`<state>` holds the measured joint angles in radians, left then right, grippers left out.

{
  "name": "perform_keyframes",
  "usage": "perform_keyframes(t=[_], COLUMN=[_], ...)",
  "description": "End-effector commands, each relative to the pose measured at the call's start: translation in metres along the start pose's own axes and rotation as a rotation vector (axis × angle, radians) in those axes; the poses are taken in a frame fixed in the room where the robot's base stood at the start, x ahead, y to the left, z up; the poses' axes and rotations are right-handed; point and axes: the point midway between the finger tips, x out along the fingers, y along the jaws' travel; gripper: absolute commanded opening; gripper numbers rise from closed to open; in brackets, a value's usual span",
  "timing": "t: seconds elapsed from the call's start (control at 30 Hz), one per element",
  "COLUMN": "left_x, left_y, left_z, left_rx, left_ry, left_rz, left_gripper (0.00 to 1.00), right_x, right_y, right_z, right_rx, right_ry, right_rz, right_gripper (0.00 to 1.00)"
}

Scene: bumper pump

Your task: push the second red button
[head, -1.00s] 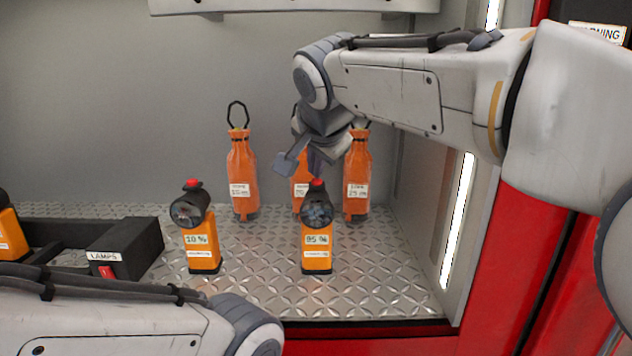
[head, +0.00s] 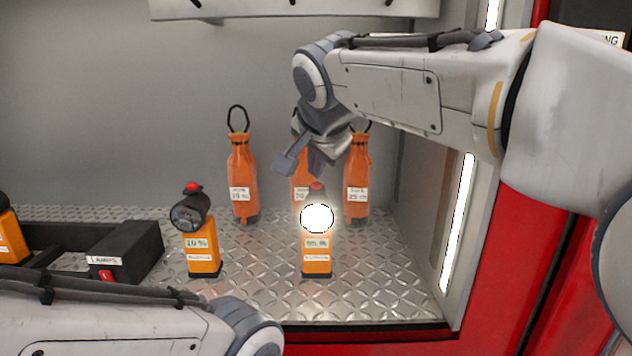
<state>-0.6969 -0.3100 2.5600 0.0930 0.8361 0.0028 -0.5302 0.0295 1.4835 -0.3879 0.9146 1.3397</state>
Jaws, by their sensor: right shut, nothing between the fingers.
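Two orange lamps with black heads and red top buttons stand on the metal shelf in the head view. The left lamp (head: 202,252), labelled 10 %, is unlit, with its red button (head: 193,187) clear. The right lamp (head: 317,262) glows bright white at its head. Its red button (head: 317,186) is just under my right gripper (head: 314,166), which is shut and empty and points down. I cannot tell whether the fingertips touch the button. My left gripper is out of view; only part of that arm shows at the bottom left.
Several orange bottles (head: 242,180) with black loops stand behind the lamps, partly hidden by my right gripper. A black LAMPS box (head: 125,252) with a red switch is at left. Another orange item (head: 10,240) is cut off at the left edge. The shelf front (head: 370,300) is clear.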

Motion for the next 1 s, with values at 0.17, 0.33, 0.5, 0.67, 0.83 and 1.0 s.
perform_keyframes(t=[0.17,0.33,0.5,0.67,0.83,1.0], left_x=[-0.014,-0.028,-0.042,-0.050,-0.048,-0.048], left_y=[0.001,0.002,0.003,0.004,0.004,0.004], left_z=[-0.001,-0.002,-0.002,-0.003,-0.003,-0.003], left_rx=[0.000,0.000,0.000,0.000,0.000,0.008], left_ry=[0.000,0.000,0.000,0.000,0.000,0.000], left_rz=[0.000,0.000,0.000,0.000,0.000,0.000], left_gripper=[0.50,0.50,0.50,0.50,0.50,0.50], right_x=[-0.011,-0.024,-0.035,-0.042,-0.041,-0.041], right_y=[-0.008,-0.017,-0.026,-0.031,-0.030,-0.030], right_z=[-0.008,-0.017,-0.026,-0.031,-0.030,-0.030], right_rx=[0.000,0.000,0.001,0.000,0.000,0.000], right_ry=[0.000,0.000,0.001,0.000,0.000,0.000], right_rz=[0.000,-0.001,-0.001,0.000,0.000,0.000], right_gripper=[0.00,0.00,0.00,0.00,0.00,0.00])
